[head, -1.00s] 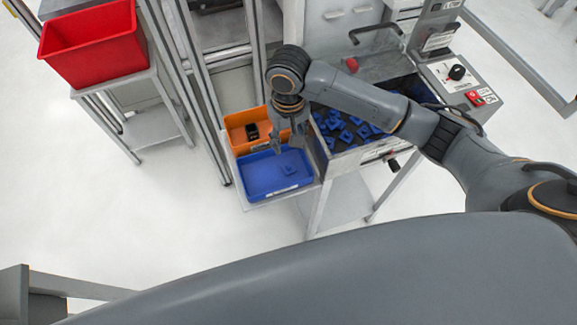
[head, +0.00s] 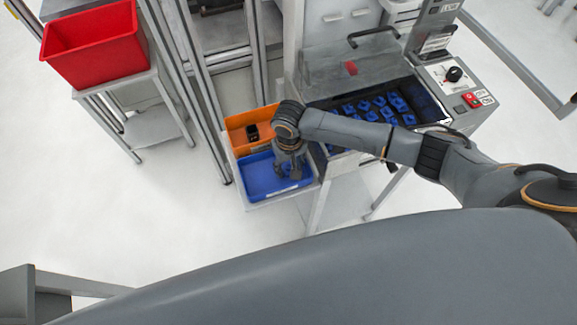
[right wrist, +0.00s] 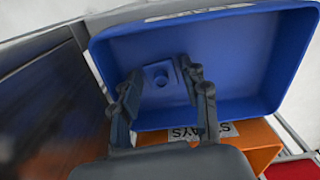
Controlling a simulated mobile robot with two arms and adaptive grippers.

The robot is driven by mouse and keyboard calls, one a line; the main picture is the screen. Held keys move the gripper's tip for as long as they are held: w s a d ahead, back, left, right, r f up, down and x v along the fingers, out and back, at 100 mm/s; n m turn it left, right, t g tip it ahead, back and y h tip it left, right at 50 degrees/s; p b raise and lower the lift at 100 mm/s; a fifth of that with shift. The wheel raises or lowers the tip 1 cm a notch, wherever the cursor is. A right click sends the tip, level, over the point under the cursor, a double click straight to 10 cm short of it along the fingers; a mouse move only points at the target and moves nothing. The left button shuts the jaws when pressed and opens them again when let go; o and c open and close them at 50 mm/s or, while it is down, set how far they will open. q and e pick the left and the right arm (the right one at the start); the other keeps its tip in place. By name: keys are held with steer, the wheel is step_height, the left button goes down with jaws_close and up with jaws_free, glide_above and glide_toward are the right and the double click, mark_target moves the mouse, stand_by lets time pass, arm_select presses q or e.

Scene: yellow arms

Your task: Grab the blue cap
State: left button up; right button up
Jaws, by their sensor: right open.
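The blue cap (right wrist: 161,78), a small squarish piece with a round raised middle, lies on the floor of the blue bin (right wrist: 262,60). My right gripper (right wrist: 159,70) is open, with its two fingers on either side of the cap in the right wrist view. I cannot tell whether the fingers touch it. In the head view the right gripper (head: 290,172) reaches down into the blue bin (head: 254,178) and hides the cap. My left gripper is not in view.
An orange bin (head: 237,132) with a small black object (head: 252,132) stands behind the blue bin. To the right, a machine tray (head: 425,98) holds several blue pieces. A red bin (head: 92,45) stands on a stand at the left.

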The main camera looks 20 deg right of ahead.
steer(key=shift+c, duration=0.2)
steer(key=c, duration=0.5)
steer(key=shift+r, duration=0.1)
